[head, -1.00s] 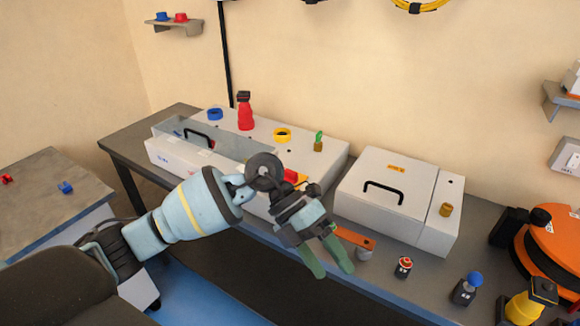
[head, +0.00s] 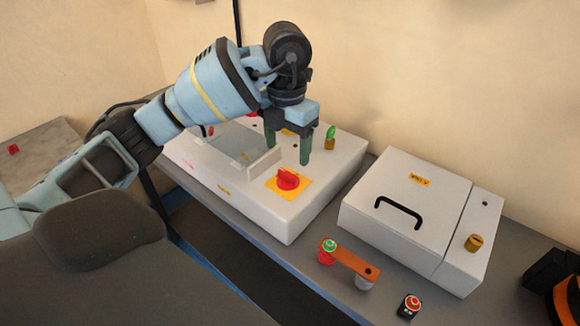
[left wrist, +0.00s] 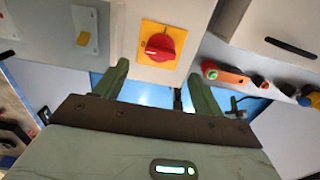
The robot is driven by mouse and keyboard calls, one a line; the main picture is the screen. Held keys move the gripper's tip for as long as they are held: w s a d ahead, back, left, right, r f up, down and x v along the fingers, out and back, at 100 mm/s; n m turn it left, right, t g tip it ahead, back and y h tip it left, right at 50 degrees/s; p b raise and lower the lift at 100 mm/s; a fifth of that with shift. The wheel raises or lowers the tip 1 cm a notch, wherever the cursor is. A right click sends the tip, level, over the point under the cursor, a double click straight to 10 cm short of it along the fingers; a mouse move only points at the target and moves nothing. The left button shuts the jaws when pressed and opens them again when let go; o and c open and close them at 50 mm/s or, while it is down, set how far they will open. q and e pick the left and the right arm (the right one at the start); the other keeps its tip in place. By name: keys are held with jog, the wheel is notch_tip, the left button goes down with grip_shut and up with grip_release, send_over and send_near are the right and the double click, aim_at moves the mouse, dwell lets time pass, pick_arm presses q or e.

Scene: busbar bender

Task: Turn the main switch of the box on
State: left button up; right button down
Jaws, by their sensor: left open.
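The main switch (head: 288,179) is a red rotary knob on a yellow plate, on top of the white box (head: 290,222). In the left wrist view the switch (left wrist: 162,46) shows just beyond the gap between my fingers, its handle lying roughly crosswise. My left gripper (head: 287,152) is open and empty, pointing down over the box, behind the knob in the head view. Its green fingers are apart from the knob. The gripper also shows in the left wrist view (left wrist: 156,72). My right gripper is not in view.
A brass key switch with a green top (head: 330,140) stands right of my fingers. A clear cover (head: 228,148) lies left of the switch. A second white box with a black handle (head: 398,210) stands to the right. An orange bar with buttons (head: 352,258) lies at the table's front.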

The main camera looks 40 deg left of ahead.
aim_at(288, 173)
pick_arm(q)
notch_tip(288, 173, down, 7)
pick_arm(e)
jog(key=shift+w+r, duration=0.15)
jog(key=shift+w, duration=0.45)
pick_arm(q)
jog(key=c, duration=1)
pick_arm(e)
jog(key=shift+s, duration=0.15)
